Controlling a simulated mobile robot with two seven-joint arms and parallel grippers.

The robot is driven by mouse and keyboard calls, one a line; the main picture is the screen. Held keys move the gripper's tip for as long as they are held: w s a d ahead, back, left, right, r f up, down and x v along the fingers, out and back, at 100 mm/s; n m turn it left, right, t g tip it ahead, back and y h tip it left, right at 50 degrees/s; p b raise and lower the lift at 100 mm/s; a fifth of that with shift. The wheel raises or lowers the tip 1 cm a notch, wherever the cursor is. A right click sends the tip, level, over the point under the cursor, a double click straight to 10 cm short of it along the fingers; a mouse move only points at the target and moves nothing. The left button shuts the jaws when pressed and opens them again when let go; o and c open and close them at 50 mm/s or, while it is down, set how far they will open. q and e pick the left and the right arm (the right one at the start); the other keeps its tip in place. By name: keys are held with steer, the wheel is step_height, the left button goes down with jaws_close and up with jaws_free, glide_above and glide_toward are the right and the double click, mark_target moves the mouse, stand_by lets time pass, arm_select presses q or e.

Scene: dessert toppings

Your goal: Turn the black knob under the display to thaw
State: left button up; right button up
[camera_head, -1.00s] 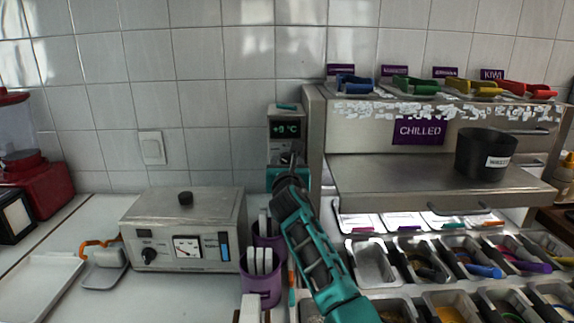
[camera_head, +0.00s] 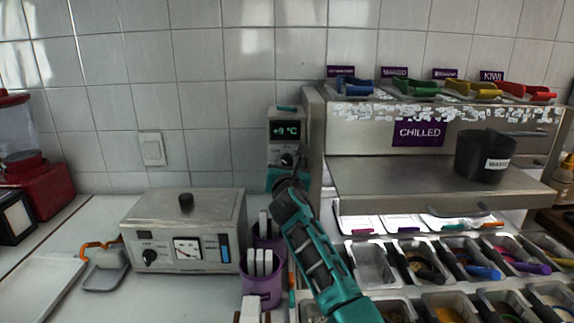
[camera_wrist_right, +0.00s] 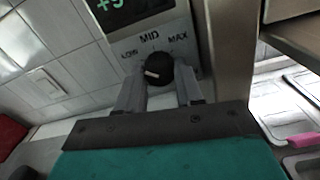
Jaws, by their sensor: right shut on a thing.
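The black knob (camera_wrist_right: 160,69) is round with a white mark on its face, and it sits below the display (camera_wrist_right: 112,10) with its green digits. The labels LOW, MID and MAX are printed around it; no thaw label can be read. The mark points toward the left side of the picture. In the head view the knob (camera_head: 287,159) shows under the display (camera_head: 286,130), which reads about +9 °C. My right gripper (camera_wrist_right: 160,80) is shut on the knob, one grey finger at each side. My left gripper is out of view.
A steel chilled cabinet (camera_head: 440,182) stands close to the right of the display unit. Purple cups (camera_head: 262,290) with white handles stand in front. A steel box with a dial (camera_head: 185,232) is to the left, and a tiled wall is behind.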

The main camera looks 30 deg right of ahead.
steer(key=shift+m, duration=2.6)
steer(key=o, duration=1)
steer(key=shift+a, duration=0.1)
steer(key=v, duration=1.2)
steer(key=shift+s+a+p, duration=0.15)
steer(key=shift+s+p, duration=0.2)
steer(key=shift+s, duration=0.05)
